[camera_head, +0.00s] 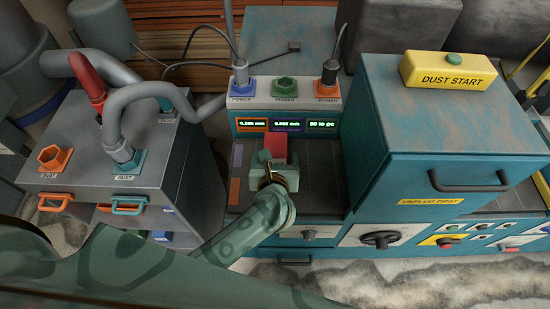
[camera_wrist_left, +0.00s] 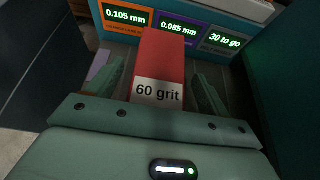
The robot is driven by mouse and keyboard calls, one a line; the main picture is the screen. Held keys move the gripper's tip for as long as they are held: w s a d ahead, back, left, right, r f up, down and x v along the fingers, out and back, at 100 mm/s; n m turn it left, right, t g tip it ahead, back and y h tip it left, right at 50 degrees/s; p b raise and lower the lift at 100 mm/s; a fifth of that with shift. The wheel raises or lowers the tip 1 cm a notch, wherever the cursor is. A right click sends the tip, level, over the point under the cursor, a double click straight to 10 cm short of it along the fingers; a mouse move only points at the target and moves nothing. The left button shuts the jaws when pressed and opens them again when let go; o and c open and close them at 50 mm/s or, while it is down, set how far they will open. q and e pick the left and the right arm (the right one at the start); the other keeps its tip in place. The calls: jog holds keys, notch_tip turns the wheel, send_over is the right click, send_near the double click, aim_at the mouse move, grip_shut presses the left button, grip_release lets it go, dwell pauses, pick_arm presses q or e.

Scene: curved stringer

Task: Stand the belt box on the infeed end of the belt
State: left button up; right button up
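The belt box is a red box (camera_head: 275,148) with a white "60 grit" label; it also shows in the left wrist view (camera_wrist_left: 160,75). It looks upright over the dark belt bed (camera_head: 318,182) of the teal machine, in front of its displays. My left gripper (camera_head: 274,165) is around the box from the front. In the left wrist view its fingers (camera_wrist_left: 160,88) stand either side of the box, with gaps showing between fingers and box. The box's foot is hidden, so I cannot tell whether it touches the belt. My right gripper is not in view.
A teal cabinet (camera_head: 440,125) with a handle and a yellow "DUST START" box (camera_head: 449,70) closes the right side. A grey cart (camera_head: 95,170) with hoses stands at the left. The display panel (camera_head: 287,123) and power sockets rise behind the box.

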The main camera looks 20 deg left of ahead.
pick_arm(q)
jog(key=shift+r, duration=0.2)
jog(key=p+v, duration=0.1)
jog(key=v, duration=1.1)
jog(key=shift+p, duration=0.35)
jog(key=shift+a, duration=0.1)
